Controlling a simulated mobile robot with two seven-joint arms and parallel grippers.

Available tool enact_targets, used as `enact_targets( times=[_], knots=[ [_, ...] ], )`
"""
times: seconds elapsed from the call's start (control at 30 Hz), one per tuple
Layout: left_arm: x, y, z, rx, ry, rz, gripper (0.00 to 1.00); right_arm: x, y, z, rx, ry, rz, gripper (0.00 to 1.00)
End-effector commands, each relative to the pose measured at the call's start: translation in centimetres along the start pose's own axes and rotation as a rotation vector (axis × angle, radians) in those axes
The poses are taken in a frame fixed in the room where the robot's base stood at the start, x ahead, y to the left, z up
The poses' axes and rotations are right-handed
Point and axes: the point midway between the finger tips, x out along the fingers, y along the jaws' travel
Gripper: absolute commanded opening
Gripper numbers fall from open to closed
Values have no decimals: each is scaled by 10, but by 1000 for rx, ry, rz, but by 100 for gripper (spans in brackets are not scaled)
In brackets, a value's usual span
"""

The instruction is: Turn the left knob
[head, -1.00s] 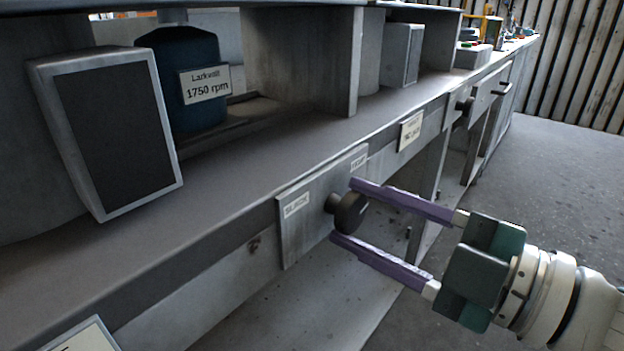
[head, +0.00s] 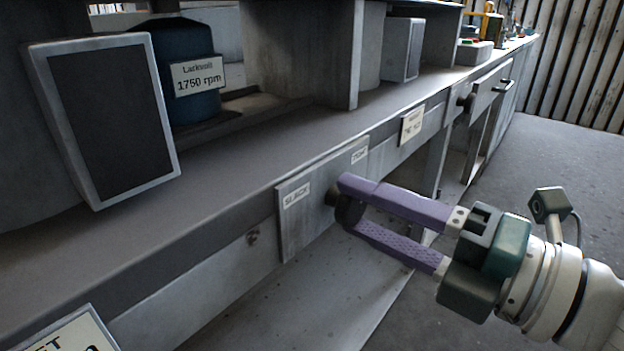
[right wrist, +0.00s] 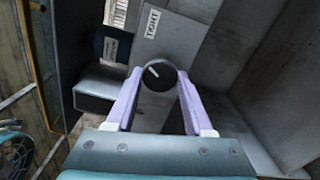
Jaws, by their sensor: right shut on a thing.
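The left knob (head: 343,203) is a dark round knob on a grey plate (head: 310,215) marked "SLACK" on the left and "TIGHT" on the right. My right gripper (head: 351,206) has its purple fingers on both sides of the knob and is shut on it. The fingers partly hide the knob in the head view. In the right wrist view the knob (right wrist: 158,75) sits between the two fingertips, and a short white mark shows on its face. My left gripper is not in view.
A second dark knob (head: 466,103) and a handle (head: 503,87) are farther right along the bench front. A dark-faced box (head: 112,120) and a blue motor (head: 187,75) labelled "1750 rpm" stand on the bench. Floor to the right is clear.

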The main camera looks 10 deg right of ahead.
Motion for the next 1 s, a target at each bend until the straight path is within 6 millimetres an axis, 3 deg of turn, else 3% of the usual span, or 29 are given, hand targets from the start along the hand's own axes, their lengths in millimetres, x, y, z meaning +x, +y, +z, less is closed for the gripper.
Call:
enact_targets(
  times=[0.67, 0.7, 0.93, 1.0],
  knots=[
    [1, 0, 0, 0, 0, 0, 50, 0, 0, 0, -64, 1, 1, 0],
    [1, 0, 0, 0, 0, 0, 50, 0, 0, 0, -64, 1, 1, 55],
    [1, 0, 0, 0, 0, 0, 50, 0, 0, 0, -63, 0, 0, 81],
    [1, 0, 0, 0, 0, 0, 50, 0, 0, 0, -63, 0, 0, 83]
  ],
)
